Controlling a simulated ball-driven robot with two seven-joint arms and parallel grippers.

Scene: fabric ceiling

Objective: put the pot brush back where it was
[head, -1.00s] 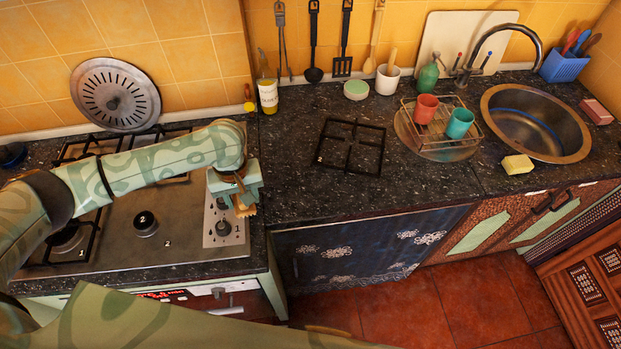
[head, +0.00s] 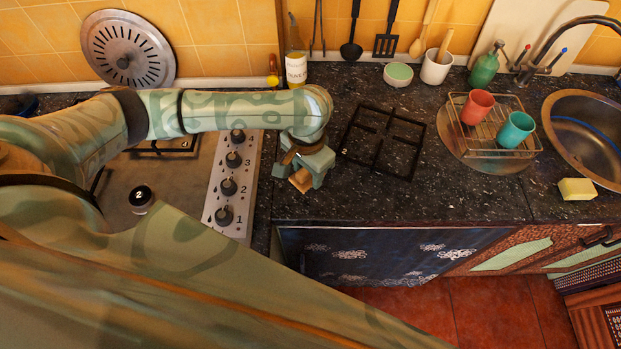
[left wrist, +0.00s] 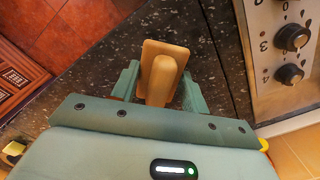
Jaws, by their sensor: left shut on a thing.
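The pot brush (left wrist: 163,79) has a pale wooden handle and a flat wooden head, and it is held between the jaws of my left gripper (left wrist: 158,90). In the head view my left gripper (head: 302,176) points down over the dark counter, just right of the stove. The light-brown end of the brush (head: 300,180) shows at its jaws there. The gripper hides most of the brush in the head view. I cannot tell whether the brush touches the counter. My right gripper is out of view.
A black pan grate (head: 383,142) lies on the counter (head: 350,205) right of the gripper. An oil bottle (head: 296,58), a green-topped bowl (head: 397,74) and a white cup (head: 436,66) stand behind. A rack (head: 528,151) with two cups and a yellow sponge (head: 577,189) are farther right.

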